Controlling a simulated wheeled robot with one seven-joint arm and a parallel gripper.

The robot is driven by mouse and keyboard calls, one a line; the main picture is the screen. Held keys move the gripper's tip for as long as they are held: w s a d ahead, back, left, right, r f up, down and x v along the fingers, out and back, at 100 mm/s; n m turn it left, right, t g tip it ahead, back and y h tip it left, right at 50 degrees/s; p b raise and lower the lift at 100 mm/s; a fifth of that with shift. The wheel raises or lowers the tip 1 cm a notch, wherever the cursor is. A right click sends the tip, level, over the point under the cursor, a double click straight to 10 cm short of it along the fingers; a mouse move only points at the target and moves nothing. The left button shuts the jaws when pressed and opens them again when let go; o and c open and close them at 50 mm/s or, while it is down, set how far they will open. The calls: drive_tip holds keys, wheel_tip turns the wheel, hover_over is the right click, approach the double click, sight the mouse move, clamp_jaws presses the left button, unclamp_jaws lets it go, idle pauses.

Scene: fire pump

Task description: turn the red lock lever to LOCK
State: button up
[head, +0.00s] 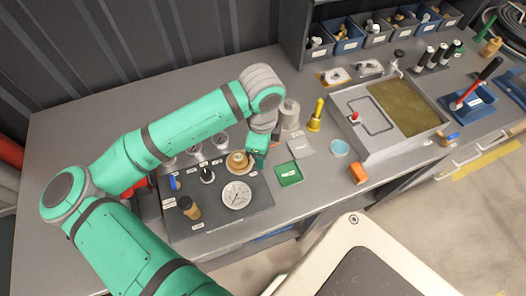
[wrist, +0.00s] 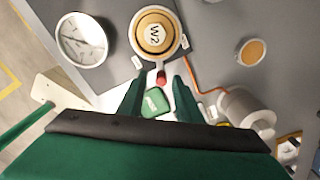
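The red lever end (wrist: 161,78) shows in the wrist view as a small red tip at the lower edge of the round brass W2 dial (wrist: 155,32). My gripper (wrist: 159,84) is open, with one green finger on each side of the red tip. I cannot tell if either finger touches it. In the head view my gripper (head: 259,158) is over the right side of the dark panel (head: 205,222), next to the brass dial (head: 238,160). The red lever is hidden there, and its LOCK mark cannot be read.
A pressure gauge (head: 237,195), a black knob (head: 207,174) and a brown-topped post (head: 189,207) share the panel. A metal sink-like basin (head: 375,150) stands farther right.

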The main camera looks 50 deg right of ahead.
drive_tip(key=shift+w+r, duration=0.2)
drive_tip(key=shift+r, duration=0.05)
wheel_tip(320, 180, up, 10)
drive_tip(key=shift+s+r, duration=0.15)
drive_tip(key=shift+s, duration=0.05)
drive_tip(key=shift+w, duration=0.1)
idle(0.6)
